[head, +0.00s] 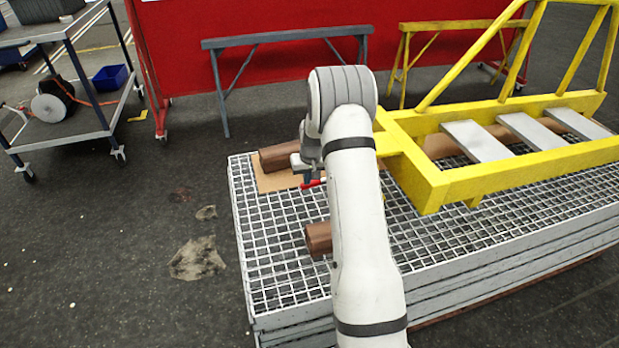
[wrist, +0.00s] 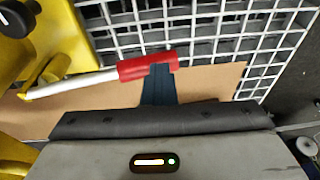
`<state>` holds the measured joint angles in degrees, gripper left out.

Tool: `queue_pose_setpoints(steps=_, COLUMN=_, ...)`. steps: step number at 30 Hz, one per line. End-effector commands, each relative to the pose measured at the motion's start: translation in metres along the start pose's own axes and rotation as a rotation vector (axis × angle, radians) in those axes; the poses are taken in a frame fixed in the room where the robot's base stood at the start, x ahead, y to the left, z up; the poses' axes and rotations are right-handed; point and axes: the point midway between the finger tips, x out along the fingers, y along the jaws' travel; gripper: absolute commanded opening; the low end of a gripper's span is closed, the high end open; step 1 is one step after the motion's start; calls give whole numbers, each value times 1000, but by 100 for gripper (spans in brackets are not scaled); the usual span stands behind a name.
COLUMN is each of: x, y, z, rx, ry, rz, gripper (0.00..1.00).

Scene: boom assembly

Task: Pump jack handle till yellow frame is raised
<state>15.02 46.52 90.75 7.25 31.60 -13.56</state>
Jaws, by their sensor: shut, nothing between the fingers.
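The jack handle has a silver rod and a red grip (wrist: 147,66) in the wrist view; the red tip (head: 313,184) also shows in the head view. In the head view my gripper (head: 306,176) is partly hidden by my arm. The yellow frame (head: 432,186) lies over the grating platform at the right. Yellow jack parts (wrist: 68,35) show at the left of the wrist view; the jack is hidden in the head view.
The grating platform (head: 270,235) carries a cardboard sheet (head: 272,182) and brown wooden beams (head: 319,238). A grey trestle (head: 285,40) and a red barrier (head: 280,75) stand behind. A cart (head: 75,125) stands at the left.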

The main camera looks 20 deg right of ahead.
Motion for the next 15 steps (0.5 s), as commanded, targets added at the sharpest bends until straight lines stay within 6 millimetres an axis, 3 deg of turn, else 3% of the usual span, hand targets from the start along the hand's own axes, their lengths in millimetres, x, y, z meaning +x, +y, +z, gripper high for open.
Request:
queue_pose_setpoints(steps=1, x=7, y=1, z=7, rx=2, ry=-17, rz=-2, gripper=0)
queue_pose_setpoints(steps=9, x=8, y=2, z=9, rx=3, ry=-22, rz=-2, gripper=0)
queue_pose_setpoints(steps=15, x=-15, y=-3, z=6, rx=1, ry=-15, rz=-1, gripper=0)
